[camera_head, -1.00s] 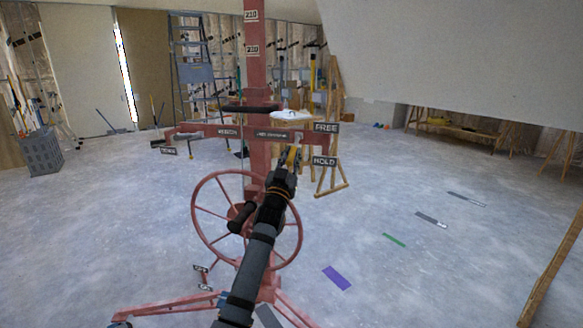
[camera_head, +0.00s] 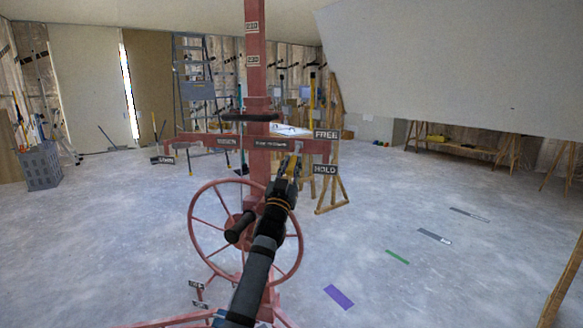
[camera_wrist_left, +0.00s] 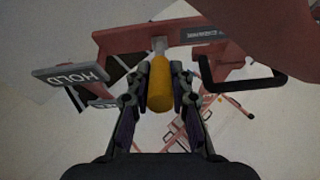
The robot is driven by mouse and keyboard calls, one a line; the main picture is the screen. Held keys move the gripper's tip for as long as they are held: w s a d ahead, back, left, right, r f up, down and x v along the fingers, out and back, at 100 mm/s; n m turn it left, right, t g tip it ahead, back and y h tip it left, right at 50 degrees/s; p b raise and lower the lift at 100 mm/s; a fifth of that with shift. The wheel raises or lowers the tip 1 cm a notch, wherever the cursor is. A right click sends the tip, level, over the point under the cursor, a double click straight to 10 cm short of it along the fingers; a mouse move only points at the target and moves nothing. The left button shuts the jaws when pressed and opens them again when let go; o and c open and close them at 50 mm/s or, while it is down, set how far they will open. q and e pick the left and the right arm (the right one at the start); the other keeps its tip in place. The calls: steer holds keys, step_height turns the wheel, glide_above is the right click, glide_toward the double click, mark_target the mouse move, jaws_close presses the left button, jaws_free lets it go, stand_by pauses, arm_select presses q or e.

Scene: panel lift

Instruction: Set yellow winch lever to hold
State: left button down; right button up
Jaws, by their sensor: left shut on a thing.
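The yellow winch lever (camera_wrist_left: 160,84) shows in the left wrist view between the fingers of my left gripper (camera_wrist_left: 159,98), which is shut on it. In the head view my left gripper (camera_head: 289,166) is in front of the red panel lift (camera_head: 257,80), just left of the FREE sign (camera_head: 326,134) and the HOLD sign (camera_head: 325,170). The gripper mostly hides the lever there. The HOLD sign also shows at the left of the left wrist view (camera_wrist_left: 70,76). My right gripper is in neither view.
The lift's spoked handwheel (camera_head: 245,230) with a black crank handle (camera_head: 240,228) is below and left of my gripper. A black bar handle (camera_head: 249,117) crosses the mast. A wooden sawhorse (camera_head: 333,190) stands behind the signs. The floor to the right is mostly clear.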

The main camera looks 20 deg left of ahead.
arm_select(q)
steer(key=c, duration=1.2)
jaws_free()
steer(key=shift+f, duration=0.1)
steer(key=v, duration=1.2)
